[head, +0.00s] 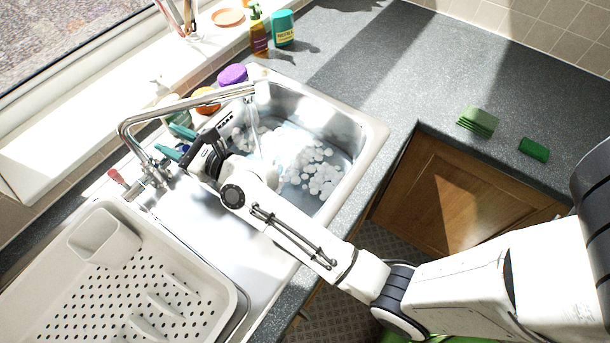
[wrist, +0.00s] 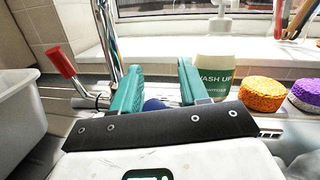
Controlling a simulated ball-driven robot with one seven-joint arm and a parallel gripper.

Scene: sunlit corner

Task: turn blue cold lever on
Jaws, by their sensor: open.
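The blue cold lever (wrist: 155,104) shows in the wrist view as a rounded blue end, low between my fingers and partly hidden by the gripper body. I cannot tell whether it is touched. My gripper's teal fingers are apart in the wrist view (wrist: 160,70), with nothing held. The chrome tap (head: 150,168) stands just left of my gripper, and its spout reaches over the sink. The red lever (head: 116,177) is on the tap's far left and also shows in the wrist view (wrist: 62,62).
The sink (head: 372,150) holds water and foam below my arm. A drying rack (head: 190,275) stands at the left. A wash-up bottle (wrist: 214,75), an orange sponge (wrist: 262,94) and a purple sponge (wrist: 308,95) are close behind, to the right of my fingers.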

